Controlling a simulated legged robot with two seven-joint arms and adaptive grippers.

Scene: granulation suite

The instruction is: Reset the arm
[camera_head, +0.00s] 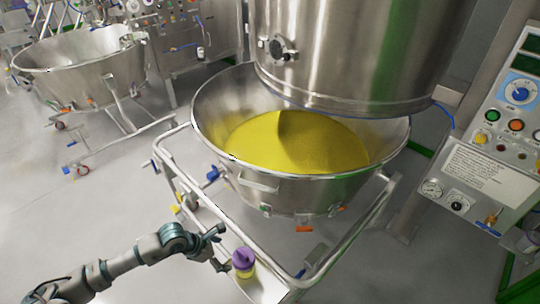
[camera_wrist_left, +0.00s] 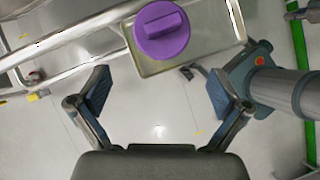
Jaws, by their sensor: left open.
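My left arm comes in from the lower left in the head view, and its gripper (camera_head: 222,248) is open. A small yellow container with a purple lid (camera_head: 243,262) stands upright just to the right of its fingers. In the left wrist view the purple lid (camera_wrist_left: 162,30) is beyond the two spread fingers (camera_wrist_left: 157,90), and nothing is between the pads. The container stands on a small metal shelf (camera_wrist_left: 150,67) at the corner of the trolley frame. My right gripper does not show.
A steel bowl (camera_head: 262,185) of yellow powder sits in the tubular trolley frame (camera_head: 205,202), under a large steel vessel (camera_head: 355,50). A control panel (camera_head: 500,150) stands at the right. Another bowl (camera_head: 85,70) is at the upper left. Floor at the lower left is clear.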

